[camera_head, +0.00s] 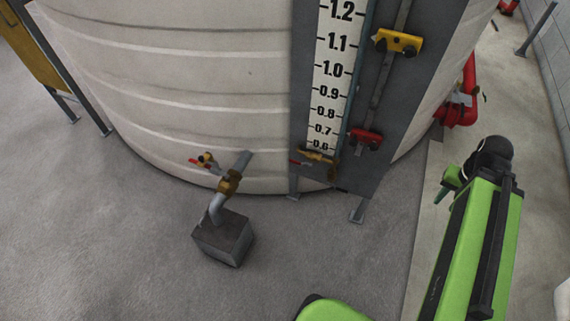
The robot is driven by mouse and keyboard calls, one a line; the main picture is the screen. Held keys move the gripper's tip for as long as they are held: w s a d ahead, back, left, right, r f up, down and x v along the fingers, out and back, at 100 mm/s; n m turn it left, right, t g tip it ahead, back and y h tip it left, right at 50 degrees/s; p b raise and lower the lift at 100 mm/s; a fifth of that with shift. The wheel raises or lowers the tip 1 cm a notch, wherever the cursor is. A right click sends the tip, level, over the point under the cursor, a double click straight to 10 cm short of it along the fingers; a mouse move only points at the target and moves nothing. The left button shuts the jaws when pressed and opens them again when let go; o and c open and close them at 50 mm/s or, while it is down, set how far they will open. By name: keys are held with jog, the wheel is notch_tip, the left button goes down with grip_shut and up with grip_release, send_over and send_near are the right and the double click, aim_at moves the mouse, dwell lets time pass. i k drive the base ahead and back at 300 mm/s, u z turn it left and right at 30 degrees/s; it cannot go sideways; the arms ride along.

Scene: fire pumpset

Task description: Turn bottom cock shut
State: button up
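A small brass cock (318,157) with a red lever sits at the foot of the level gauge, just below the 0.6 mark. The lever points left, roughly level. Another brass valve (229,183) sits on the pipe low on the tank's left side, with a red and yellow handle (207,161) close by. I cannot tell from this view which one is called the bottom cock. My gripper (446,188) is small in view at the end of my green arm, right of the gauge and apart from both. Its fingers are too small to read.
The large white ribbed tank (180,90) fills the upper left. The gauge scale (335,75) is on a grey panel with a yellow fitting (397,42) and a red fitting (366,138). A grey block (223,238) stands under the pipe. Red piping (462,105) is behind my arm.

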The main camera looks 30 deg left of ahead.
aim_at(300, 163)
jog(key=u, duration=1.8)
jog(key=i, duration=0.15)
jog(key=z, duration=0.45)
